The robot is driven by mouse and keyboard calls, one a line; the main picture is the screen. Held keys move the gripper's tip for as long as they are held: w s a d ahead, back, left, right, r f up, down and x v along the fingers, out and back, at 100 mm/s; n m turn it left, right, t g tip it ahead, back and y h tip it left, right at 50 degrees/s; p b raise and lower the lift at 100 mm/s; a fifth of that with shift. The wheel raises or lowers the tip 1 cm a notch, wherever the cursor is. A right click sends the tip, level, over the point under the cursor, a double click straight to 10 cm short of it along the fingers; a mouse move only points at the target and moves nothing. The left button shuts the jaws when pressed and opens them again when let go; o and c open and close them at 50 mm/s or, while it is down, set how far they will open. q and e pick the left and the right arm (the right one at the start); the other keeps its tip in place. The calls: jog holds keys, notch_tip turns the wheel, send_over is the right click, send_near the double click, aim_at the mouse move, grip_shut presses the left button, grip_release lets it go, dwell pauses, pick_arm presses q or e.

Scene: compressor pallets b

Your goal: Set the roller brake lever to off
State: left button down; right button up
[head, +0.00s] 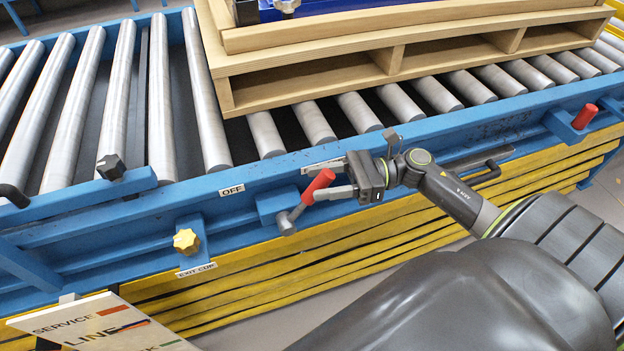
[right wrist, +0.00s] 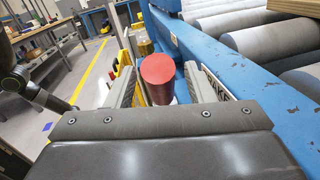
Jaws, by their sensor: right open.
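The brake lever has a red grip (head: 318,187) and a grey pivot end (head: 287,222) on the blue conveyor rail (head: 140,213). The lever is tilted, its red grip up and to the right of the pivot. An OFF label (head: 231,190) is on the rail to the left of the lever. My right gripper (head: 322,180) is open, with its fingers on either side of the red grip. In the right wrist view the round red end (right wrist: 158,75) shows between the open fingers (right wrist: 163,92). I cannot tell whether they touch it. My left gripper is not in view.
A wooden pallet (head: 300,83) rests on the rollers behind the rail. A yellow knob (head: 186,240) above an EXIT label is to the left. Another red handle (head: 585,117) is at the far right. Yellow beams (head: 390,235) run below the rail. A sign board (head: 100,325) stands front left.

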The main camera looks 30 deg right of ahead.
jog(key=shift+x, duration=1.3)
grip_shut()
